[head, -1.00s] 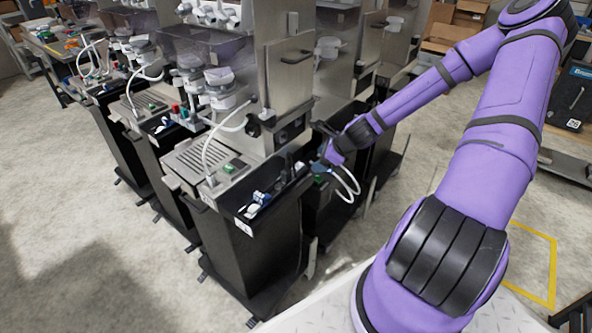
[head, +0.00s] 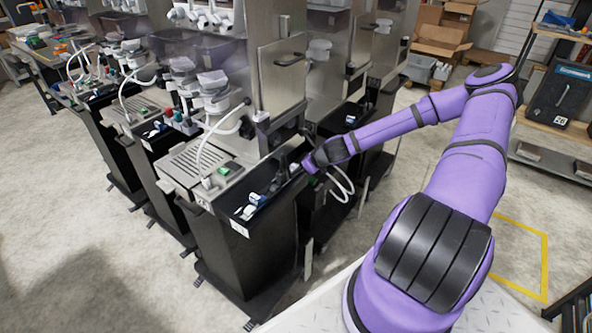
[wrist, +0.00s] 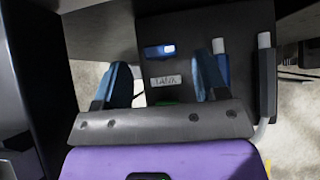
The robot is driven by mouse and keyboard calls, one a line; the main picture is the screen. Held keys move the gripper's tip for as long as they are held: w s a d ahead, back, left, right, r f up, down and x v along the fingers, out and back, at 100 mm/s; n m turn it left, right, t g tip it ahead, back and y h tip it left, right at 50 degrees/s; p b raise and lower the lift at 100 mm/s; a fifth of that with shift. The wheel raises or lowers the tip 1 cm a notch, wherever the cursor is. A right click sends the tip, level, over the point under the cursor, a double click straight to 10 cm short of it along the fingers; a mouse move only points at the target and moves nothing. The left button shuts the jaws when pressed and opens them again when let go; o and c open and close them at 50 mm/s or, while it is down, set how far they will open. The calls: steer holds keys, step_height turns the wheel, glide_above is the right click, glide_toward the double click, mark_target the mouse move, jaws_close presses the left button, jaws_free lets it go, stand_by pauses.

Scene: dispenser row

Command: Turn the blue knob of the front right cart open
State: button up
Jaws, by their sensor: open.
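A small blue piece with a bright white patch (wrist: 160,51), which looks like the blue knob, sits on a dark panel above a plate reading TANK (wrist: 166,80). My gripper (wrist: 162,72) is open, its two blue fingers on either side below the blue piece, with the label showing between them. I cannot tell whether either finger touches it. In the head view my gripper (head: 307,164) is at the top of the black cart with white hoses (head: 341,186), just right of the nearest cart (head: 235,250). My gripper hides the knob there.
A dark wall (wrist: 40,90) rises close on the left. More carts line up to the left and back. Open floor (head: 70,260) lies in front.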

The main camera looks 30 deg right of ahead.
steer(key=shift+x, duration=1.75)
steer(key=c, duration=0.9)
steer(key=shift+n+y, duration=0.3)
steer(key=shift+n, duration=0.1)
steer(key=n+g+y, duration=0.1)
steer(key=n, duration=0.1)
steer(key=n+g+y, duration=0.1)
steer(key=n+y, duration=0.1)
steer(key=shift+w+d+r+n, duration=0.1)
steer(key=shift+w+d+n, duration=0.1)
steer(key=shift+n, duration=0.1)
steer(key=n+g+y, duration=0.1)
steer(key=n+g, duration=0.1)
steer(key=n, duration=0.1)
steer(key=n+g+y, duration=0.1)
steer(key=n+g, duration=0.1)
steer(key=n, duration=0.1)
steer(key=shift+w+g, duration=0.1)
steer(key=shift+g, duration=0.2)
steer(key=shift+n, duration=0.4)
steer(key=o, duration=0.9)
